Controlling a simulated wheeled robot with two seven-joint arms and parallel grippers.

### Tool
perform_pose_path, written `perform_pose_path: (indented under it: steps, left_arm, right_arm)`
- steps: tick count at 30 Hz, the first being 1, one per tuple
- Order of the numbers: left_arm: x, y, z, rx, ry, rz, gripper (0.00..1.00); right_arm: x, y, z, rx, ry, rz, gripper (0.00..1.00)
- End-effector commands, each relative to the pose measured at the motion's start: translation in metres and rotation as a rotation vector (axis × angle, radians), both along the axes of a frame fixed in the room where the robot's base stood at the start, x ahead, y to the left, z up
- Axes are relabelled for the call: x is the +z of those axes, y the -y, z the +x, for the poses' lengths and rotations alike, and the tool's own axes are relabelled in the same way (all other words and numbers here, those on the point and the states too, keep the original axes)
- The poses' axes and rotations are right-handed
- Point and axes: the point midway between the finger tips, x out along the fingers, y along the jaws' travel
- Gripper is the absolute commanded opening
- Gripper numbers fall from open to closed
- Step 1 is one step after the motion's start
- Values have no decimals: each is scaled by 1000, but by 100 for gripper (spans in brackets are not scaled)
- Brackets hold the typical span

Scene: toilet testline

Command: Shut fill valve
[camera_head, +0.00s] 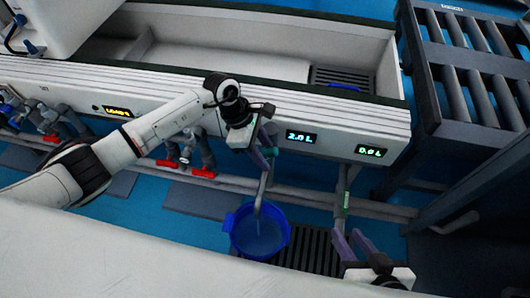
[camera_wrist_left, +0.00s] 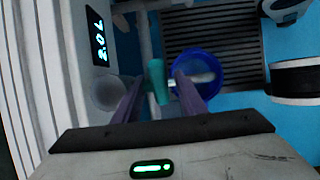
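My left gripper (camera_head: 268,152) is open at the front of the white trough, just left of the 2.0 L display (camera_head: 301,137). In the left wrist view, a teal valve handle (camera_wrist_left: 157,80) shows between the fingertips of the left gripper (camera_wrist_left: 158,90), with gaps on both sides; contact is not visible. A pale spout (camera_head: 259,197) runs down from there over a blue bucket (camera_head: 232,236), which also shows in the left wrist view (camera_wrist_left: 212,50). The bucket appears to hold liquid. My right gripper (camera_head: 354,240) is open and empty, right of the bucket.
A second display (camera_head: 370,151) reads 0.0 L. A green-handled valve (camera_head: 345,203) sits on a pipe below it. Red valve handles (camera_head: 203,173) are at the left. A dark grate (camera_head: 307,252) lies beside the bucket. A dark roller rack (camera_head: 470,80) stands at the right.

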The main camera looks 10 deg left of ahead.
Motion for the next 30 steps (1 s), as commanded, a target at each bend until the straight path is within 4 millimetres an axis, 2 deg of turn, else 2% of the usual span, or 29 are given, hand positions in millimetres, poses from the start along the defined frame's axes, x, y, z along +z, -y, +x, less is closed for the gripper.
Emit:
perform_pose_path:
  steps: [3,9,10,20,26,30]
  left_arm:
    - [0,0,0,0,0,-1,36]
    - [0,0,0,0,0,-1,2]
    - [0,0,0,0,-1,-1,0]
    - [2,1,0,-2,0,47,0]
    - [3,2,1,-4,2,165,0]
    - [3,3,1,-4,3,278,0]
  right_arm:
    - [1,0,2,1,4,1,31]
    - [1,0,1,1,4,1,31]
    - [0,-1,1,0,3,1,31]
    - [3,0,0,-2,8,3,31]
    - [6,2,-3,-9,18,3,31]
    - [1,2,-8,-10,6,0,31]
